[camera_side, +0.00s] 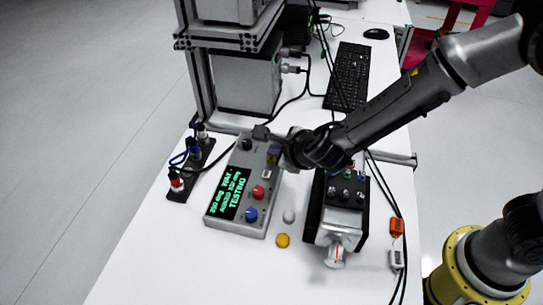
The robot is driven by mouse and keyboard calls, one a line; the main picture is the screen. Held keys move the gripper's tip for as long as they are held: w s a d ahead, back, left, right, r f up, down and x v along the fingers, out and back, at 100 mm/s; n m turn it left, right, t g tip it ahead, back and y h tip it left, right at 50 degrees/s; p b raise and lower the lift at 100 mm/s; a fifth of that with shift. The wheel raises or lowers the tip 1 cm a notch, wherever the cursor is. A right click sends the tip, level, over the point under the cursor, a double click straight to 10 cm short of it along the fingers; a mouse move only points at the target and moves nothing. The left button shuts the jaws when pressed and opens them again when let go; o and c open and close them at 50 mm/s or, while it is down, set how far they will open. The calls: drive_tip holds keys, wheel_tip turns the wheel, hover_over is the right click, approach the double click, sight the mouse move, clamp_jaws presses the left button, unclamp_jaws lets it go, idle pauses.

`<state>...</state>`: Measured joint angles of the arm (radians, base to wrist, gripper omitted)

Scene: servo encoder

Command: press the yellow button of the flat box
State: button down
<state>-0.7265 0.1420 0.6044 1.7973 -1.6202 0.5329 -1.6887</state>
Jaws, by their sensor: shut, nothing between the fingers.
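The flat grey box (214,222) lies on the white table, with a dark display showing green text that includes "TESTING". A red button (258,191) and a blue button (251,215) sit on its right side, with a black knob (247,144) at its far end. A round yellow piece (282,240) is seen just right of the box's near end, apparently on the table. I cannot make out a yellow button on the box itself. My gripper (272,158) is shut over the box's far right part, hiding some of it. I cannot tell whether it touches the box.
A grey round piece (289,216) lies near the yellow one. A dark device with a silver front (339,222) stands to the right. A connector block (188,178) is at left, a keyboard (348,77) behind. Cables run along the right edge.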

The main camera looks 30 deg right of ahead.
drive_tip(key=shift+r, duration=0.3)
drive_tip(key=shift+r, duration=2.55)
